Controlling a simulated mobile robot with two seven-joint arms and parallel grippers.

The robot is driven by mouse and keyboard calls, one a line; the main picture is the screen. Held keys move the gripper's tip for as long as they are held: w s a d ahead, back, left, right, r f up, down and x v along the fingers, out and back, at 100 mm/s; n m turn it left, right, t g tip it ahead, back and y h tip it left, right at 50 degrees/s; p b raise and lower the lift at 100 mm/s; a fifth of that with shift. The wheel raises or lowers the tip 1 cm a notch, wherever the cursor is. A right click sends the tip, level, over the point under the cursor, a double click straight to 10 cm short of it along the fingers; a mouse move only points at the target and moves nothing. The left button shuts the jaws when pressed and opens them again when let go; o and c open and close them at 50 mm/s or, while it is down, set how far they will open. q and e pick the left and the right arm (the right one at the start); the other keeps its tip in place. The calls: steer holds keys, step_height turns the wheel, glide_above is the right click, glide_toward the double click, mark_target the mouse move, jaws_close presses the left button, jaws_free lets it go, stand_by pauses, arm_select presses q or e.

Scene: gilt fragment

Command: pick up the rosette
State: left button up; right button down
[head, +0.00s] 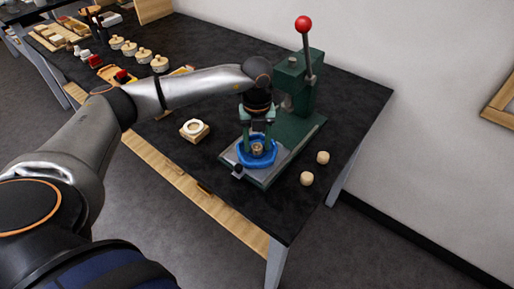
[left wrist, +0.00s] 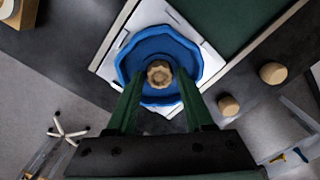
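The rosette (head: 258,149) is a small tan-gold piece with a scalloped edge. It sits in the middle of a blue dish (head: 243,158) on the plate of the green press; the left wrist view also shows the rosette (left wrist: 159,74) and the dish (left wrist: 190,58). My left gripper (head: 258,143) points down over the dish. In the left wrist view its two green fingers (left wrist: 159,88) are apart, one on each side of the rosette, with visible gaps. The gripper is open and empty. My right gripper is not in view.
The green press (head: 291,75) with a red-knobbed lever stands just behind the dish. Two wooden pegs (head: 314,168) stand to the right. A wooden block with a white ring (head: 194,129) lies to the left. Several round pieces and trays (head: 137,52) fill the table's far left.

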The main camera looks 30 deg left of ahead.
arm_select(q)
jaws_close()
steer(key=shift+r, duration=0.15)
